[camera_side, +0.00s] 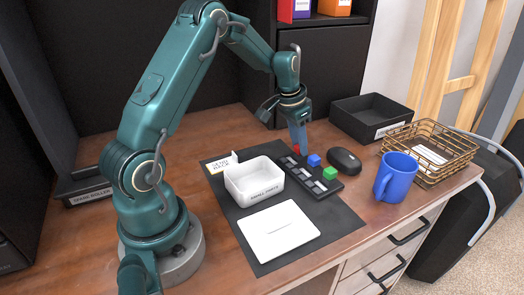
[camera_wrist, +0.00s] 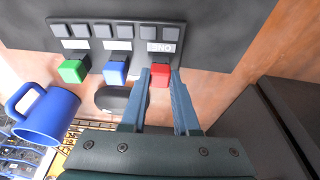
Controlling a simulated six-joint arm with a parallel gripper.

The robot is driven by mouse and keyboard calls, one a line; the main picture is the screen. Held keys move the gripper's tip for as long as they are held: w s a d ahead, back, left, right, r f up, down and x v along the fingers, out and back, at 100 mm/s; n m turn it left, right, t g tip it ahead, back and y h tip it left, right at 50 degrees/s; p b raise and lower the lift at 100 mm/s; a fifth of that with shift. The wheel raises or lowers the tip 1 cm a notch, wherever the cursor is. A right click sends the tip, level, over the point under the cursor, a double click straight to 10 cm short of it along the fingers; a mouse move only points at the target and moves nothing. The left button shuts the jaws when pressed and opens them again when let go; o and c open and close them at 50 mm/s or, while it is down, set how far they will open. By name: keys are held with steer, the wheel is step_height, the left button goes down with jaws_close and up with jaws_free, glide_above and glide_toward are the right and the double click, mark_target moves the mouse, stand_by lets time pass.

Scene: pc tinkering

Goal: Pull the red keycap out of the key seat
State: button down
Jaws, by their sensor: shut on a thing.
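The red keycap (camera_wrist: 160,75) is between the two fingers of my gripper (camera_wrist: 160,84), which is shut on it, in the wrist view. In the side view only a bit of the red keycap (camera_side: 296,149) shows beside my gripper (camera_side: 299,146). The dark key strip (camera_side: 328,189) lies on the mat, and the red keycap is at its far end. I cannot tell whether the keycap is still fully in its seat. A blue keycap (camera_side: 314,160) and a green keycap (camera_side: 330,173) stand on the same strip, apart from my fingers.
A black mouse (camera_side: 344,160) lies right of the strip. A white bin (camera_side: 254,181) and a white pad (camera_side: 279,231) are on the dark mat (camera_side: 346,220). A blue mug (camera_side: 397,178), wire basket (camera_side: 430,150) and black tray (camera_side: 371,116) stand to the right.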

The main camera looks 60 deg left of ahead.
steer(key=shift+r, duration=0.7)
stand_by(0.3)
steer(key=shift+w+v, duration=0.15)
steer(key=shift+v, duration=0.55)
steer(key=shift+w+v, duration=0.2)
steer(key=shift+v, duration=0.45)
